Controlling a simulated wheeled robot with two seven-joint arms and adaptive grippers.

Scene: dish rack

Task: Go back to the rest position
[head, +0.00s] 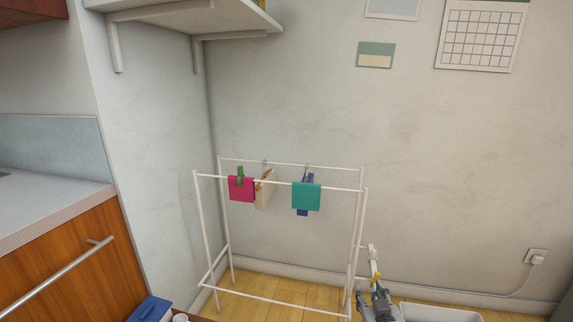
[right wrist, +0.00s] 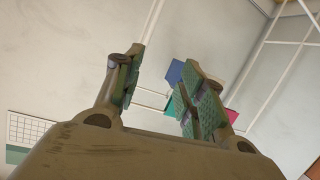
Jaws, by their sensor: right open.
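My right gripper (head: 378,296) is low in the head view, just right of the white drying rack (head: 280,306). In the right wrist view its two fingers (right wrist: 163,62) stand apart with nothing held between them. Beyond the fingers, the rack's white bars and a blue cloth (right wrist: 174,72) show. My left gripper is not in view. On the rack hang a magenta cloth (head: 241,190) with a green clip (head: 240,174), a beige patterned cloth (head: 263,191) and a teal cloth (head: 306,196). A small yellow thing shows by the right gripper; I cannot tell what it is.
A white bin (head: 440,313) is on the floor at the lower right. A wooden cabinet (head: 60,270) with a counter is at the left. A blue-lidded box (head: 150,309) is at the bottom edge. A shelf (head: 185,20) hangs above.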

